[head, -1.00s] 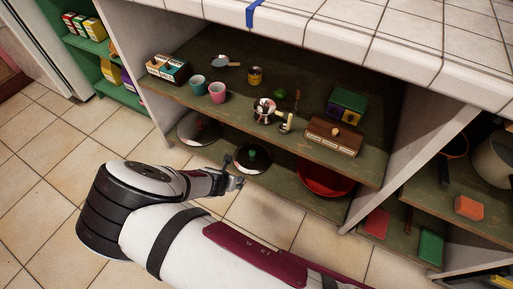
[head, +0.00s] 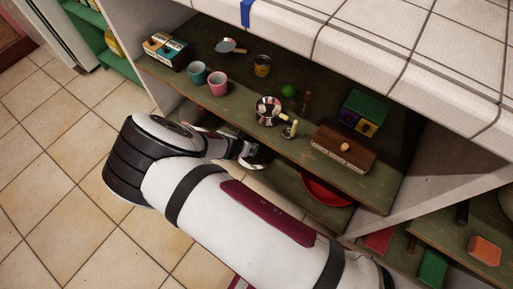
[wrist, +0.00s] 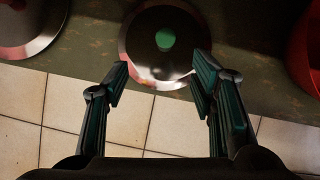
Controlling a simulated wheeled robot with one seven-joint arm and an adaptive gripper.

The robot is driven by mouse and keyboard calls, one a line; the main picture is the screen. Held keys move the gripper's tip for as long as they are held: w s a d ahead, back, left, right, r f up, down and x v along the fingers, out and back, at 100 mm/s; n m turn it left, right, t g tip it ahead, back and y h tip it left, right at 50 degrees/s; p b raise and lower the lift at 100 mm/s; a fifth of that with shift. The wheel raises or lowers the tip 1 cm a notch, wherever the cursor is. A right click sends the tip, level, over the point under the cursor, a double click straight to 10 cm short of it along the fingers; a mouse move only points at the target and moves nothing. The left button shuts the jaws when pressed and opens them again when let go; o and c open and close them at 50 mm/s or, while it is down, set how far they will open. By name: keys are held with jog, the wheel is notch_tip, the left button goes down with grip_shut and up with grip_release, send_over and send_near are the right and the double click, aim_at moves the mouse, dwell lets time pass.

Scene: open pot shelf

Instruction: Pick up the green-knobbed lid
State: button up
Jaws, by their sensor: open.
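The green-knobbed lid (wrist: 145,66) is a round, shiny metal disc with a green knob (wrist: 165,38). It lies on the lower shelf board near its front edge, at the top middle of the wrist view. My gripper (wrist: 158,75) is open and empty. Its two fingers reach toward the lid's near rim, one on each side, with the knob beyond the fingertips. I cannot tell if a finger touches the rim. In the head view my gripper (head: 256,156) is at the lower shelf opening, and my arm hides most of the lid there.
Another lid (wrist: 22,25) lies to the left on the lower shelf (wrist: 90,45). A red pan (head: 328,188) stands to the right. The upper shelf (head: 232,117) is close above, with cups, a small pot (head: 268,110) and a wooden box (head: 343,150).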

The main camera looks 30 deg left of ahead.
jog(key=b+x, duration=0.2)
jog(key=x, duration=0.5)
jog(key=shift+w+d+f+b, duration=0.1)
jog(key=shift+f+b, duration=0.2)
jog(key=shift+b, duration=0.1)
jog(key=shift+d+b+x, duration=0.2)
jog(key=shift+b+x, duration=0.6)
jog(key=shift+x, duration=0.5)
jog(key=shift+d+b+x, duration=0.15)
jog(key=shift+b+x, duration=0.6)
jog(key=shift+x, duration=0.5)
jog(key=shift+w+r, duration=0.1)
jog(key=shift+w, duration=0.1)
grip_shut()
